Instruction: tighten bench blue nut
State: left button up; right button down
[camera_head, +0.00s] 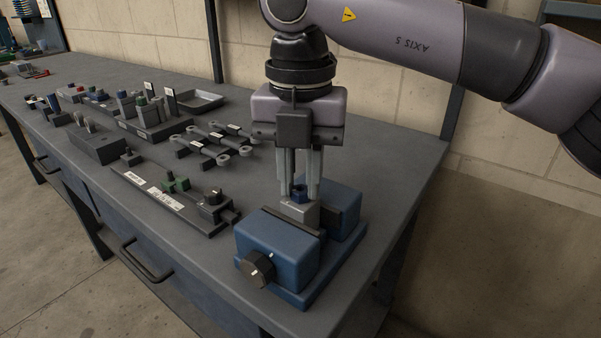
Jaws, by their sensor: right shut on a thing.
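The blue nut (299,193) sits on top of a grey metal block (299,214) at the right end of the bench. The block is clamped between the jaws of a blue vise (278,249) with a black knob at its front. My right gripper (299,190) comes straight down from above, and its fingers are shut around the blue nut. The fingers partly cover the nut, and its thread is hidden. My left gripper is not in view.
Left of the vise lies a black plate (170,199) with a green part. Several wrenches (215,145), a metal tray (200,102) and racks of small parts stand further back left. The bench's right end (405,180) is clear. A brick wall is behind.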

aim_at(301, 188)
jog(key=c, duration=1)
grip_release()
jog(key=shift+r, duration=0.25)
jog(key=shift+o, duration=0.2)
jog(key=shift+f, duration=0.1)
notch_tip(301, 188, up, 7)
jog(key=shift+r+p, duration=0.1)
jog(key=shift+p, duration=0.45)
